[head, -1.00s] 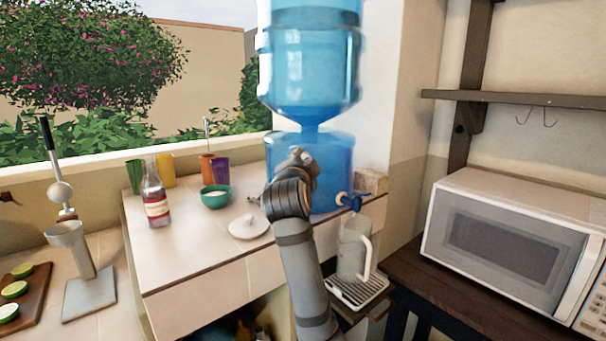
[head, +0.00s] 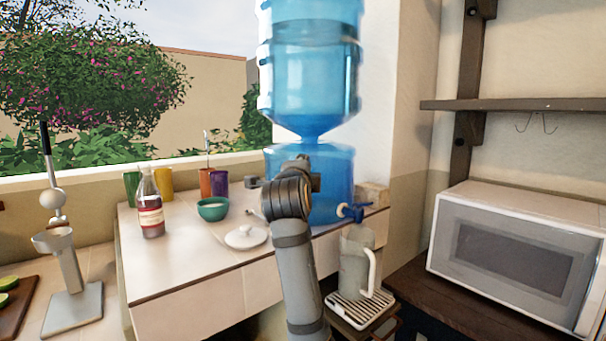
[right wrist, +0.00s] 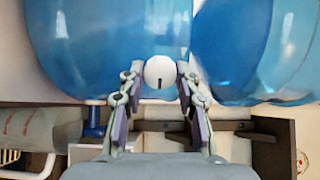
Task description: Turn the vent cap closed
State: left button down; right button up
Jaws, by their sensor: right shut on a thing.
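The vent cap (right wrist: 160,72) is a small white disc with a dark slot, seen against the blue water tank (right wrist: 100,45) in the right wrist view. The slot stands upright in that picture. My right gripper (right wrist: 159,80) has its two fingers on either side of the cap and is shut on it. In the head view my right arm stands in front of the lower blue tank (head: 335,180); it hides the cap and the fingertips. My left gripper is in neither current view.
A blue tap (head: 352,211) sticks out at the tank's lower right, above a clear jug (head: 355,265) on a drip tray. The counter left of my arm holds a white lid (head: 246,236), a green bowl (head: 212,209), a bottle (head: 150,205) and cups. A microwave (head: 515,250) stands right.

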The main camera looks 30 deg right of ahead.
dwell(0.4)
jog(key=o, duration=1.1)
jog(key=shift+w, duration=0.1)
jog(key=shift+o, duration=0.2)
jog(key=shift+a, duration=0.1)
jog(key=v, duration=0.7)
jog(key=shift+s, duration=0.25)
